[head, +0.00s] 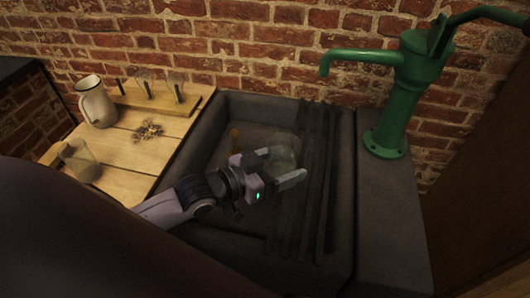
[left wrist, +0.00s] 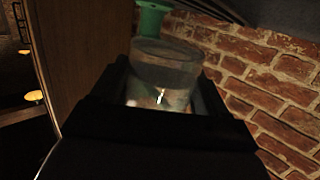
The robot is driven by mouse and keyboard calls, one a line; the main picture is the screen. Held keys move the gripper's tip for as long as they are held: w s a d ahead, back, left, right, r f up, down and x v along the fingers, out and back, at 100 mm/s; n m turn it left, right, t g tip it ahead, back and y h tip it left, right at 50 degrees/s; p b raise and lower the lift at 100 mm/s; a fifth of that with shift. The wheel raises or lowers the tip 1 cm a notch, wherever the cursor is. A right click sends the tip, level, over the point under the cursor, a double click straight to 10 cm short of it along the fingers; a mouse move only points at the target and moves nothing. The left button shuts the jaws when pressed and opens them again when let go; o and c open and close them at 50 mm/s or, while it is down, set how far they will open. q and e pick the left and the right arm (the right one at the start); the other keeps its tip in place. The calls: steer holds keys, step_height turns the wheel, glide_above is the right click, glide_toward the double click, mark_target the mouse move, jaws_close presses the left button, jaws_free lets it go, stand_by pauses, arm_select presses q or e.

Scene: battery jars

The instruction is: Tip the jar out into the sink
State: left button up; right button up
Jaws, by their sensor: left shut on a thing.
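A clear glass jar (head: 285,146) is between the fingers of my left gripper (head: 284,166), above the dark stone sink (head: 222,158). The gripper is shut on the jar. My right gripper is not in view.
Slats (head: 318,190) cross the sink's right side. A green hand pump (head: 400,100) stands to the right. On the wooden board (head: 125,178) at left are a second glass jar (head: 80,162), a white jug (head: 97,103), a brown pile (head: 148,130) and a rack (head: 165,101).

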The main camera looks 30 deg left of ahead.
arm_select(q)
steer(key=shift+a, duration=0.1)
steer(key=shift+w+a+f+n+g, duration=0.3)
steer(key=shift+w+f+n+g, duration=0.1)
steer(key=shift+n, duration=0.45)
steer(key=shift+w+a+f+n+g, duration=0.3)
steer(key=shift+f+n, duration=0.05)
steer(key=shift+n, duration=0.5)
steer(key=shift+w+a+f+n+b, duration=0.2)
steer(key=shift+f+n+b, duration=0.25)
steer(key=shift+b, duration=0.45)
steer(key=shift+w+a+r+h, duration=0.15)
steer(key=shift+r+h, duration=0.15)
steer(key=shift+r, duration=0.05)
steer(key=shift+w+a+r+n+g+h+b, duration=0.15)
steer(key=shift+n+g+h+b, duration=0.45)
steer(key=shift+n, duration=0.85)
steer(key=shift+w+a+r+n+g+h+b, duration=0.1)
steer(key=shift+n+g+h+b, duration=0.2)
steer(key=shift+n+g+b, duration=0.7)
steer(key=shift+f+n+b, duration=0.15)
steer(key=shift+n+b, duration=0.2)
steer(key=shift+n, duration=0.35)
